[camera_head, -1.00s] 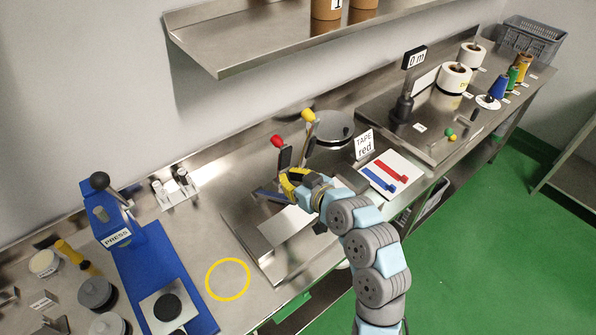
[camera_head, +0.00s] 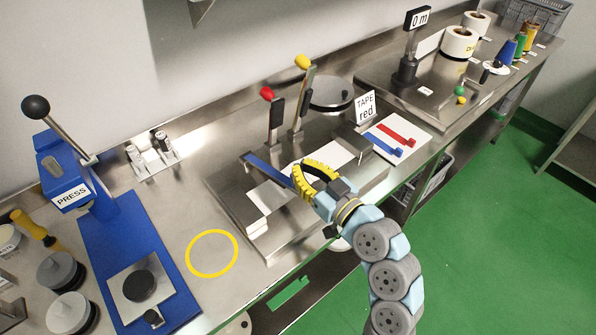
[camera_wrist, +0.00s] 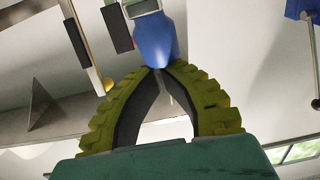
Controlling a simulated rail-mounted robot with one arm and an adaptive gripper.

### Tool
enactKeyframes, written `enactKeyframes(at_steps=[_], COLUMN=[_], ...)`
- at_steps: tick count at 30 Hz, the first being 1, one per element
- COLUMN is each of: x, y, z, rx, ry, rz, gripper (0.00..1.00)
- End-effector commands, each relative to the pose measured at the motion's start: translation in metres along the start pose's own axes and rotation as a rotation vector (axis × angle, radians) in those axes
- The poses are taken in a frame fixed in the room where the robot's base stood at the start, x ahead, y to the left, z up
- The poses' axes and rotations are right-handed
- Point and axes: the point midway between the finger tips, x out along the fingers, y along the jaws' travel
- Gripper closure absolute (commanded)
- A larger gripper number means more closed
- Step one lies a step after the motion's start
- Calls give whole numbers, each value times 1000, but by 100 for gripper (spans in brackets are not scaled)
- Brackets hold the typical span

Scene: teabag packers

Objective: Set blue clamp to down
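The blue clamp (camera_head: 267,169) is a long flat blue bar on the metal fixture. In the head view it lies low and slants down toward my gripper, beside two upright levers. My gripper (camera_head: 296,176), with yellow ribbed fingers, is at the bar's near end. In the wrist view, the fingers of my gripper (camera_wrist: 160,70) bow outward and their tips come together on a blue piece (camera_wrist: 155,42), which looks like the clamp's end. The exact contact is partly hidden by the fingertips.
A red-knobbed lever (camera_head: 276,120) and a yellow-knobbed lever (camera_head: 299,100) stand upright just behind the clamp. A blue press (camera_head: 125,240) stands at left. A white board with red and blue bars (camera_head: 420,132) lies at right. The bench by the yellow ring (camera_head: 212,275) is clear.

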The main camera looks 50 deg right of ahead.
Motion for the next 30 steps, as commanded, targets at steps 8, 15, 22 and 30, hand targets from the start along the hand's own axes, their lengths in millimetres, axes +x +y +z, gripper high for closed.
enactKeyframes(at_steps=[8, 15, 22, 30], x=[-15, -26, -33, -37], y=[3, 5, 6, 6], z=[34, 54, 70, 81], rx=[1, 2, -2, -1], ry=[102, 189, 204, 203], rz=[1, 1, 1, 0], gripper=[100, 100, 100, 100])
